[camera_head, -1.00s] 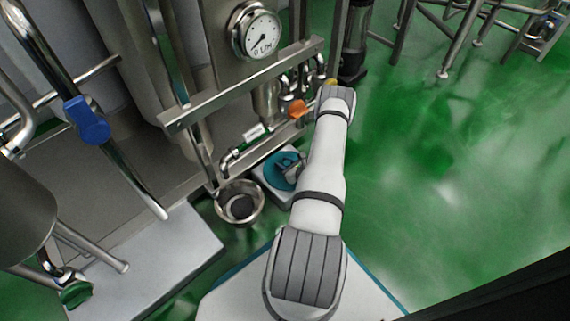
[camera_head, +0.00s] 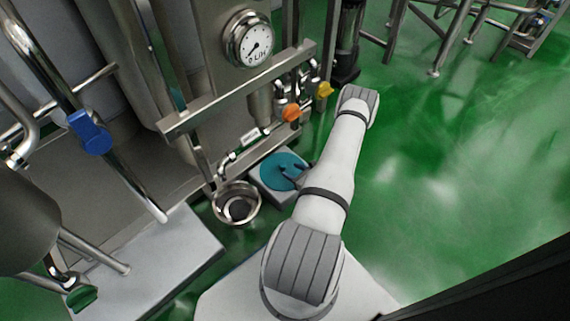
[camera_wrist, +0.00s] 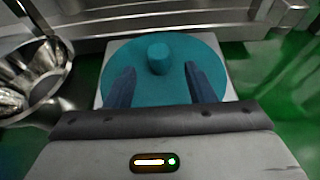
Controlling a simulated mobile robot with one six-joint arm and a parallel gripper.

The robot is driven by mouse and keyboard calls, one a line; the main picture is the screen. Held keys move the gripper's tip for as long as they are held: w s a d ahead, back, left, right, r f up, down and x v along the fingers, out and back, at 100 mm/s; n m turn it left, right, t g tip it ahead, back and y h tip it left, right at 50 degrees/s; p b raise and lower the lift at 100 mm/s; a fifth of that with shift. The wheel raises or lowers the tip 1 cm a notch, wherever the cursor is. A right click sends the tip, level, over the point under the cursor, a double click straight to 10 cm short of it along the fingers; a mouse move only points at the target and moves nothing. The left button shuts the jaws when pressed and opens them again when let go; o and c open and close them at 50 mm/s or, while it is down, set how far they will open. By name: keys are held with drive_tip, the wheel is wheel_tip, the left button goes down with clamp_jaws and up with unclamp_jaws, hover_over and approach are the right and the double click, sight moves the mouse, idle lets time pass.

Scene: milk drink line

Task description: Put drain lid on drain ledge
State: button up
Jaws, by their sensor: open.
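The teal round drain lid (camera_head: 281,169) with a raised knob lies on a square light-grey block (camera_head: 262,187), which I take to be the drain ledge. In the wrist view the lid (camera_wrist: 183,60) lies flat, and corners of the ledge (camera_wrist: 103,98) show around it. My gripper (camera_head: 296,176) is at the lid's right side in the head view. In the wrist view my gripper (camera_wrist: 158,82) is open, its two dark blue fingers apart over the near part of the lid. The knob stands just beyond the fingertips, with nothing between the fingers.
A round steel bowl (camera_head: 238,203) stands left of the ledge; it also shows in the wrist view (camera_wrist: 38,62). Steel pipes with an orange valve handle (camera_head: 292,113) and a yellow one (camera_head: 325,90) rise behind. The green floor (camera_head: 460,150) is open to the right.

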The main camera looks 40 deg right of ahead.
drive_tip(key=v, duration=0.3)
drive_tip(key=shift+s+r+p, duration=0.1)
drive_tip(key=shift+s+p, duration=0.15)
drive_tip(key=shift+p, duration=0.15)
drive_tip(key=w+a+r+n+g+y, duration=0.2)
drive_tip(key=w+a+r+n+y, duration=0.3)
drive_tip(key=r, duration=0.5)
drive_tip(key=w+a+r+n+g+y, duration=0.2)
drive_tip(key=w+a+r+n+y, duration=0.15)
drive_tip(key=a+r+n, duration=0.4)
drive_tip(key=s+a+r+n+g, duration=0.1)
drive_tip(key=a+r+n+g, duration=0.3)
drive_tip(key=r, duration=0.3)
drive_tip(key=s+a+r+n+g, duration=0.1)
drive_tip(key=a+r+n+g, duration=0.15)
drive_tip(key=a+r, duration=0.5)
drive_tip(key=s+a+r+n+g+h, duration=0.1)
drive_tip(key=s+a+r+n+h, duration=0.2)
drive_tip(key=s+r+n+h, duration=0.2)
drive_tip(key=s+a+r+n+h, duration=0.4)
drive_tip(key=s+r+n, duration=0.6)
drive_tip(key=r+n, duration=0.1)
drive_tip(key=shift+s+a+r+g+h, duration=0.25)
drive_tip(key=shift+s+r+g+h, duration=0.05)
drive_tip(key=shift+r+g+h, duration=0.1)
